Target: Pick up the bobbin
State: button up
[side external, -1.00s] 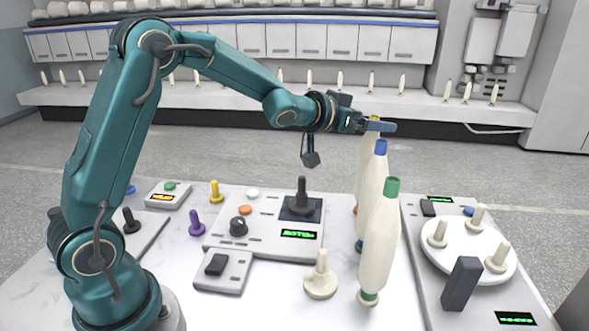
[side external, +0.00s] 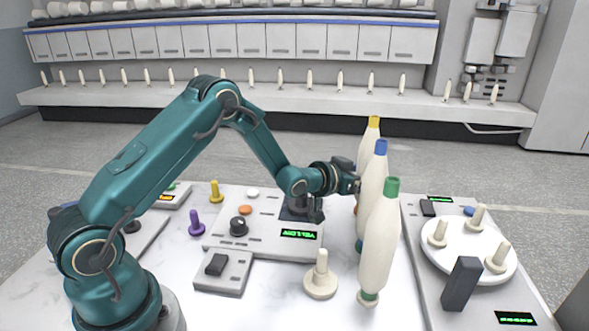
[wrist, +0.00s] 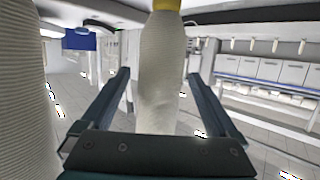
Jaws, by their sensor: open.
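Three tall cream bobbins stand upright in a row in the side view: yellow-topped (side external: 367,146), blue-topped (side external: 372,187) and green-topped (side external: 380,240). My gripper (side external: 354,179) is level with their middles, its tip partly hidden behind the blue-topped bobbin. In the wrist view, my open fingers (wrist: 160,76) show left and right of the yellow-topped bobbin (wrist: 161,95), with gaps on both sides. I cannot tell how far it is between them. A second bobbin body (wrist: 22,100), its top out of frame, fills the left edge, close to the left finger.
A console (side external: 260,238) with knobs and a green display lies left of the bobbins. A round base with an empty peg (side external: 320,281) stands in front. To the right, a white round plate (side external: 455,262) carries three empty pegs, with a dark block (side external: 461,284) before it.

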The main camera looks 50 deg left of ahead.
jog(key=shift+x, duration=1.45)
grip_shut()
notch_tip(320, 180, up, 9)
jog(key=s+a+r, duration=0.1)
jog(key=s+a, duration=0.6)
jog(key=s, duration=0.5)
jog(key=shift+a, duration=0.35)
